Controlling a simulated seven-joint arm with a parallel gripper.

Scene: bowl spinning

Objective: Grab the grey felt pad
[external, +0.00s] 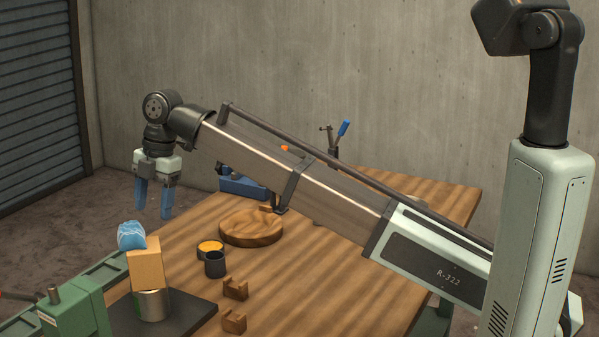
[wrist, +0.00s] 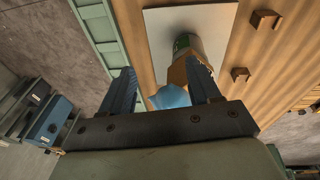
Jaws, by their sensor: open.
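I cannot pick out a grey felt pad for certain. A flat square sheet lies under a can (external: 152,305), dark in the external view (external: 203,312) and pale grey in the wrist view (wrist: 160,28); I cannot tell if it is felt. A tan block (external: 146,268) sits on top of the can, and a crumpled blue thing (external: 131,236) is beside the block. My gripper (external: 154,211) is open, its blue fingers pointing down, above the blue thing and apart from it. In the wrist view my gripper (wrist: 160,72) shows nothing held.
A wooden table (external: 320,260) carries a round wooden board (external: 251,230), a dark cup (external: 215,264), an orange-topped tin (external: 210,247) and two small brown brackets (external: 235,289). A green machine (external: 75,315) stands at the front left. Open table lies right of the brackets.

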